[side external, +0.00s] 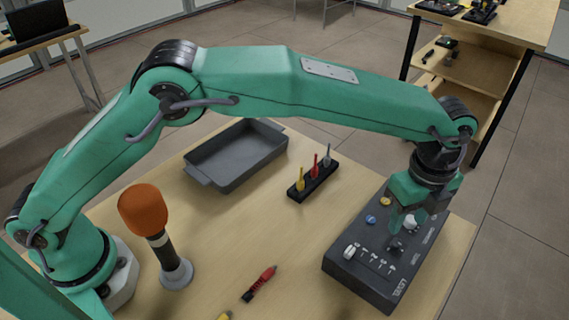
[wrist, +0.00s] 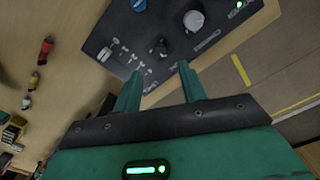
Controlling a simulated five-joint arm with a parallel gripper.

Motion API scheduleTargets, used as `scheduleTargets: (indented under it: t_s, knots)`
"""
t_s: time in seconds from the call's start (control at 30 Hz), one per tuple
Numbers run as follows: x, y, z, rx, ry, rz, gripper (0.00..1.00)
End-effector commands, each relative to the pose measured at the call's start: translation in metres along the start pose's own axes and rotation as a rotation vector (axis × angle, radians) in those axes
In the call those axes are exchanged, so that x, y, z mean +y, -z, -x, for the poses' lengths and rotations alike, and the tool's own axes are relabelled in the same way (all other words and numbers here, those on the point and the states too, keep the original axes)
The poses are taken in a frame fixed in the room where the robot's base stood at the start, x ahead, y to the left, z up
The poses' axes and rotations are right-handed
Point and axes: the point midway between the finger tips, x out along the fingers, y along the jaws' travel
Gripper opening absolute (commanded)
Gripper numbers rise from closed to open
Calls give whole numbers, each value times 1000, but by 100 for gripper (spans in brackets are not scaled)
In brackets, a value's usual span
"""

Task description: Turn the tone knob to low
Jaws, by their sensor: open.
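The dark control panel (side external: 345,270) lies at the table's right side in the side view; it also shows at the top of the wrist view (wrist: 101,40). A small black knob (wrist: 158,47), apparently the tone knob, stands between a large pale knob (wrist: 193,20) and a group of small pale controls (wrist: 122,52). In the side view the black knob (side external: 396,243) is partly hidden by my gripper, and its pointer setting cannot be read. My gripper (wrist: 158,70) is open and empty, pointing down over the panel, with its fingertips near the black knob; contact cannot be told.
An orange-topped microphone (side external: 145,210) stands near my base. A grey tray (side external: 237,158) and a black rack (side external: 315,183) with coloured plugs sit further back. A red-and-black plug (side external: 260,283) lies near the front edge.

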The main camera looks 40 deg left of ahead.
Motion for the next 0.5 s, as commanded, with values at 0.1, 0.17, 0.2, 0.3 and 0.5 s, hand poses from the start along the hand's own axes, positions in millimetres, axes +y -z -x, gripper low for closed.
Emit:
scheduleTargets:
  t_s: [0.1,0.17,0.2,0.3,0.5]
  knots:
    - [1,0,-13,-1,-3,1,41]
    - [1,0,-19,-1,-3,1,41]
    - [1,0,-24,-1,-3,1,41]
    - [1,0,-38,-1,-5,1,41]
    - [1,0,-58,-1,-3,1,41]
